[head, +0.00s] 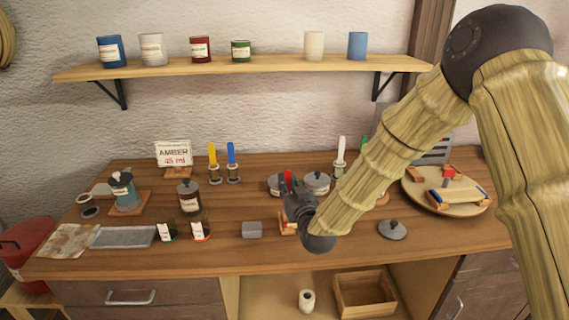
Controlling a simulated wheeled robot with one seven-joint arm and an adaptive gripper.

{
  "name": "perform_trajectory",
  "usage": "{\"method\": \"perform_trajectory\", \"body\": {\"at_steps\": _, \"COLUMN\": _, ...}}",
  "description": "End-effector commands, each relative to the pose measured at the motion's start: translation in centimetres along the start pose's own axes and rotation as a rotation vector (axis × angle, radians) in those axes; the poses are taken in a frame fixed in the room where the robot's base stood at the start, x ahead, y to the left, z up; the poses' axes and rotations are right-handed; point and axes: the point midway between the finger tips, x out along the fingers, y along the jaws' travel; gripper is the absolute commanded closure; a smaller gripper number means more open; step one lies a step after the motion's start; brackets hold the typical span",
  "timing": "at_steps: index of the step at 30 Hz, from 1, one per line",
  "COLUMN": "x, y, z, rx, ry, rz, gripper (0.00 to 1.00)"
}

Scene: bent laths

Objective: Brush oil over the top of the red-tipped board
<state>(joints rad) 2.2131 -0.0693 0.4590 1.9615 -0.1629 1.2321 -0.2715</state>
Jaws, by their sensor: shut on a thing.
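My gripper (292,192) is over the middle of the workbench, shut on what looks like a red-handled brush (288,177). The brush's lower end is hidden by the gripper. On a round wooden turntable (465,210) at the right lie short pale pieces with coloured ends. I cannot tell clearly which piece is the red-tipped board. Another small wooden piece with red (289,223) lies partly hidden under my gripper.
Lidded pots (316,182) stand behind my gripper, and a grey lid (392,229) lies right of it. Upright yellow (212,160), blue (232,160) and white brushes (341,155) stand at the back. A grey tray (123,237) lies at left. The front edge is mostly clear.

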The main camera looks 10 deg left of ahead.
Motion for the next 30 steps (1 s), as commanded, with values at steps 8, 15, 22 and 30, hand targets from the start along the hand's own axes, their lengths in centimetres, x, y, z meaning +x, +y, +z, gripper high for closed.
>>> {"method": "perform_trajectory", "body": {"at_steps": 8, "x": 0.0, "y": -0.1, "z": -3.2, "rx": 0.000, "ry": 0.001, "rz": 0.001, "gripper": 1.00}}
{"method": "perform_trajectory", "body": {"at_steps": 15, "x": 0.1, "y": -0.2, "z": -5.4, "rx": -0.001, "ry": 0.001, "rz": -0.001, "gripper": 1.00}}
{"method": "perform_trajectory", "body": {"at_steps": 22, "x": 0.1, "y": -0.3, "z": -7.4, "rx": -0.001, "ry": 0.001, "rz": -0.002, "gripper": 1.00}}
{"method": "perform_trajectory", "body": {"at_steps": 30, "x": 0.1, "y": -0.5, "z": -8.0, "rx": -0.001, "ry": 0.000, "rz": -0.004, "gripper": 1.00}}
